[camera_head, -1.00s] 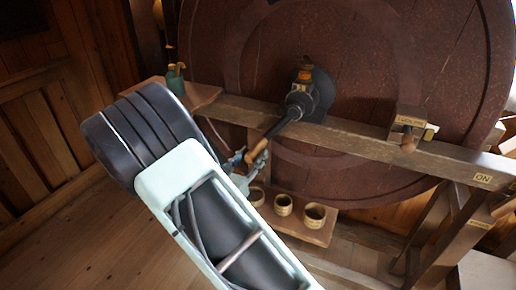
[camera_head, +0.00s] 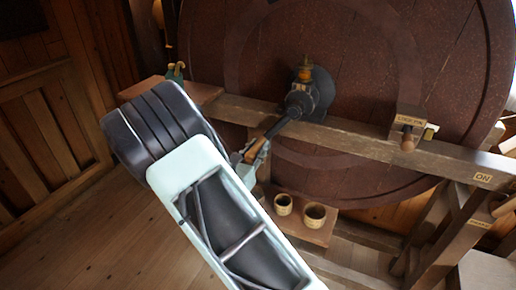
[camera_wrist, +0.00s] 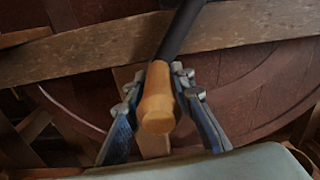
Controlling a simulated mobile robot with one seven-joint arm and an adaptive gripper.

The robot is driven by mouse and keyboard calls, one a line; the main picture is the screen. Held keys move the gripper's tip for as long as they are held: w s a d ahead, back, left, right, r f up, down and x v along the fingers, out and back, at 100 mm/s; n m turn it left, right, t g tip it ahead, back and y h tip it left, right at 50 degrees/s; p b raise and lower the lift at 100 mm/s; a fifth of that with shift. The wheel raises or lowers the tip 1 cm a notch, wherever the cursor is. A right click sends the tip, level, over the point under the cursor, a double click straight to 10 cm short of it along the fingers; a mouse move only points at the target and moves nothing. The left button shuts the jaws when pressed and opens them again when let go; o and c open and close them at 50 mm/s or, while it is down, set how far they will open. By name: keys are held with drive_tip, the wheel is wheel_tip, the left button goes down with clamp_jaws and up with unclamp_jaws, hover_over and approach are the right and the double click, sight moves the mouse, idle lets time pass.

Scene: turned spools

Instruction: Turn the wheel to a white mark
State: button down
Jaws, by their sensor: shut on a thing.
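The large dark red-brown wheel (camera_head: 350,55) stands upright behind a wooden beam and also fills the back of the wrist view (camera_wrist: 245,70). At its centre is a dark hub (camera_head: 310,95) with a black crank arm reaching down-left to a wooden handle (camera_head: 258,150). My gripper (camera_head: 255,155) is at this handle. In the wrist view the gripper (camera_wrist: 158,95) has one finger on each side of the orange-brown handle (camera_wrist: 157,105) and is shut on it. I cannot make out a white mark on the wheel.
The wooden beam (camera_head: 355,140) crosses in front of the wheel. It carries a labelled lock pin (camera_head: 408,140) and an "ON" label (camera_head: 482,177) at right. Cups (camera_head: 314,214) stand on a low shelf. A small green container (camera_head: 175,73) is at left, partly behind my arm.

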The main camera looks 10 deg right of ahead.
drive_tip(key=shift+s+d+f+n+p, duration=0.3)
drive_tip(key=shift+s+d+n+p, duration=0.1)
drive_tip(key=shift+n, duration=0.1)
drive_tip(key=shift+s+d+f, duration=0.15)
drive_tip(key=shift+d+f, duration=0.15)
drive_tip(key=shift+f, duration=0.05)
drive_tip(key=c, duration=1.7)
unclamp_jaws()
drive_tip(key=shift+r, duration=0.1)
drive_tip(key=shift+a, duration=0.1)
drive_tip(key=shift+r, duration=0.1)
drive_tip(key=shift+s+a, duration=0.1)
drive_tip(key=shift+a, duration=0.1)
drive_tip(key=shift+v, duration=5.75)
